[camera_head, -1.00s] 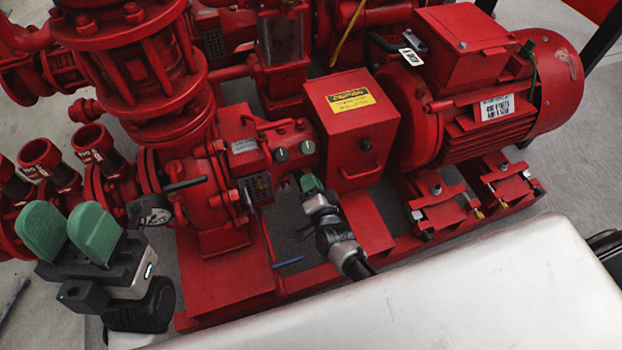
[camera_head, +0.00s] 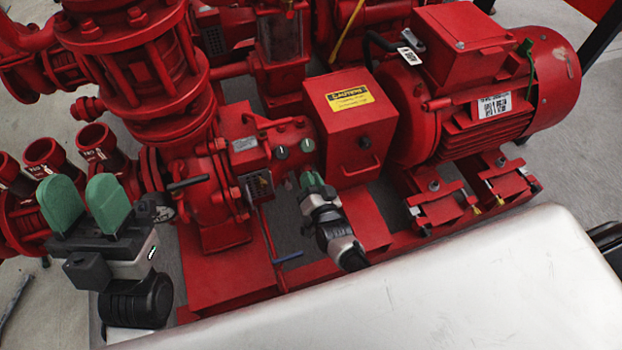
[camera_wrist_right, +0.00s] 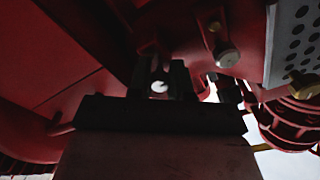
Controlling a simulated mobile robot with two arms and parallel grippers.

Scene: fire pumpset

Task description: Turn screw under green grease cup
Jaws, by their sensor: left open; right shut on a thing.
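The green grease cup (camera_head: 307,146) is a small round cap on the red pump's bearing housing in the head view. A second, darker small cap (camera_head: 280,153) sits to its left. My right gripper (camera_head: 311,179) is just below the green cup, its green fingertips pointing up at the housing. In the right wrist view, my right gripper (camera_wrist_right: 160,84) has its dark fingers close around a small pale screw (camera_wrist_right: 158,87). The fingers hide the screw in the head view. My left gripper (camera_head: 82,204) is open and empty at the left, away from the cups.
A red box with a yellow caution label (camera_head: 348,99) stands right of the cups. A blue-handled lever (camera_head: 288,257) is below left of my right gripper. A red motor (camera_head: 480,90) is at the right. Red pipe stubs (camera_head: 95,145) stand behind my left gripper.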

